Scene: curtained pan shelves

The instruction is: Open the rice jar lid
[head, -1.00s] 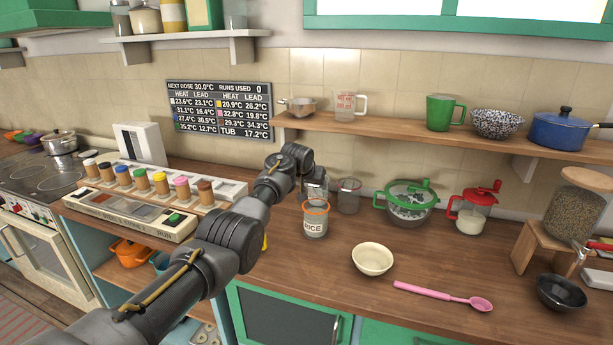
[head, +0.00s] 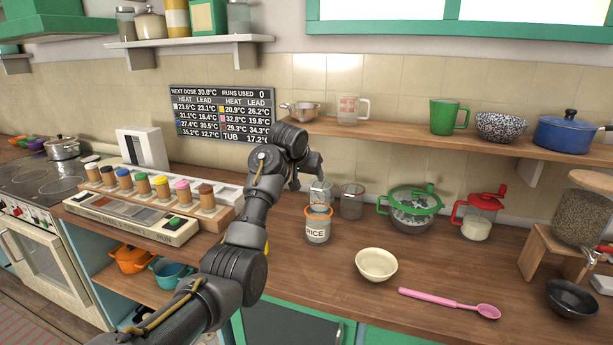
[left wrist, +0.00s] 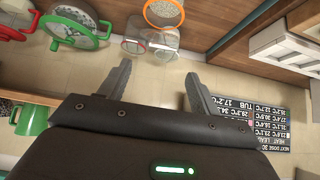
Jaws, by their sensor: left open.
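The rice jar (head: 318,228) stands upright on the wooden counter, a clear jar with a RICE label and an orange ring at its top. In the left wrist view the orange ring (left wrist: 150,17) shows at the top edge, with pale contents inside it. I cannot tell whether a clear lid fills the ring. My left gripper (left wrist: 158,72) is open and empty, its two fingers apart. In the head view it is above and behind the jar, partly hidden by my own wrist, and apart from it. My right gripper is not in view.
Two clear cups, one (head: 351,203) with a reddish rim, stand behind the jar. A green-lidded bowl (head: 411,218) and red-lidded jug (head: 478,220) are to the right. A cream bowl (head: 376,265) and pink spoon (head: 450,303) lie in front. A shelf (head: 420,137) overhangs the counter.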

